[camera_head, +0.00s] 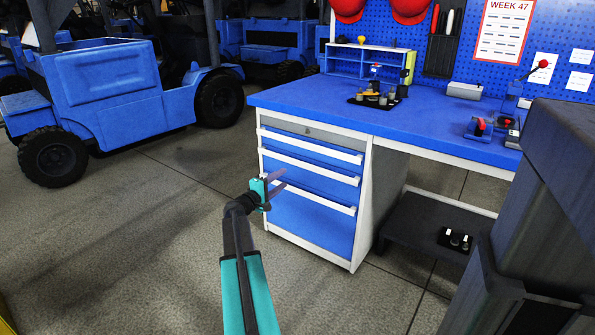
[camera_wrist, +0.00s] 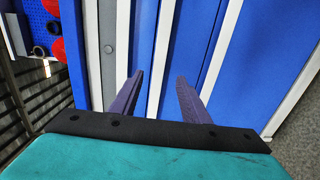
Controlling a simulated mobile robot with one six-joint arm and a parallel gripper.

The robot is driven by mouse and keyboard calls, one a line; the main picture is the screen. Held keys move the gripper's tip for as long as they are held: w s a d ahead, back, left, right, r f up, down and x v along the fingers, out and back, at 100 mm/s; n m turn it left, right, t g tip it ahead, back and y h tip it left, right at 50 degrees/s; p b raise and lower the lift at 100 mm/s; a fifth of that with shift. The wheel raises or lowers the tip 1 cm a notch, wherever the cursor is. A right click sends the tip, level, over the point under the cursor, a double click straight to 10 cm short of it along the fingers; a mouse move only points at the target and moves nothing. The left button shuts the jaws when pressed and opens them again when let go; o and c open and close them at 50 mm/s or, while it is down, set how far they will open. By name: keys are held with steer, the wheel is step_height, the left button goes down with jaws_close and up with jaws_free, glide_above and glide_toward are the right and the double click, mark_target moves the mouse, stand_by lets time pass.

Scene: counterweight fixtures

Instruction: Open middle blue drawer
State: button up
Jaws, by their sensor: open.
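The blue drawers are in the cabinet under the workbench. In the head view three white handle strips cross its front; the middle blue drawer's handle (camera_head: 308,167) is the second, and it also shows in the wrist view (camera_wrist: 216,55). All drawers look shut. My gripper (camera_head: 283,187) is open and empty in front of the cabinet, pointing at its face.
The blue workbench top (camera_head: 300,98) carries small fixtures. A grey panel with a lock (camera_head: 307,131) lies above the blue drawers. A dark low shelf (camera_head: 425,225) is right of the cabinet. A blue forklift (camera_head: 105,95) stands at left. The floor before the cabinet is clear.

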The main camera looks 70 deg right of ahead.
mark_target(302, 165)
steer(key=b+x, duration=0.3)
steer(key=x, duration=0.9)
steer(key=shift+s+d, duration=0.1)
steer(key=shift+d, duration=0.2)
